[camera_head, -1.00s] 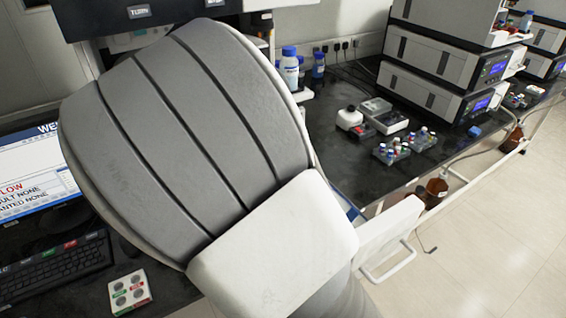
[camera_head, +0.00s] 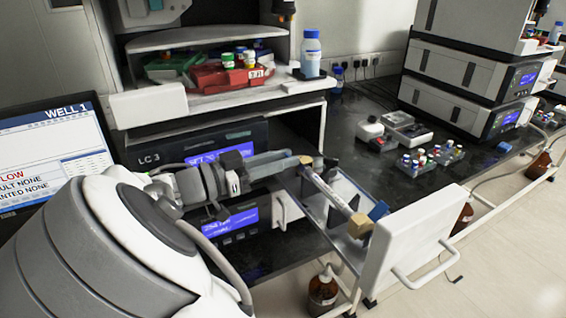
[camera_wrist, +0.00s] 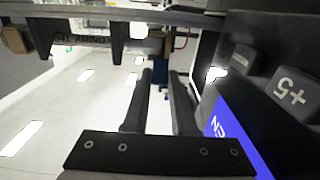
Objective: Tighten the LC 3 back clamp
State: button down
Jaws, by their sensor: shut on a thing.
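The LC 3 unit (camera_head: 150,158) stands on the bench with its drawer (camera_head: 408,240) pulled out. A pale column (camera_head: 330,192) lies along the drawer between two tan clamps. The back clamp (camera_head: 305,161) is at the far left end. The front clamp (camera_head: 359,225) has a blue lever (camera_head: 379,210) standing up. My gripper (camera_head: 297,161) reaches in from the left, its fingertips at the back clamp. In the wrist view my fingers (camera_wrist: 161,78) are close together, with a dark blue piece (camera_wrist: 154,46) at their tips, likely the back clamp's lever. The grip itself is partly hidden.
A shelf with a red tray (camera_head: 228,76) and a blue-capped bottle (camera_head: 310,52) is above LC 3. A brown bottle (camera_head: 322,290) stands under the drawer. Vial racks (camera_head: 430,158) and stacked units (camera_head: 465,80) are to the right.

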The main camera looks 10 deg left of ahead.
dwell(0.4)
jog(key=c, duration=0.7)
grip_release()
jog(key=p+v, duration=0.1)
jog(key=v, duration=1.6)
jog(key=shift+s+a+f, duration=0.15)
jog(key=shift+s+f, duration=0.05)
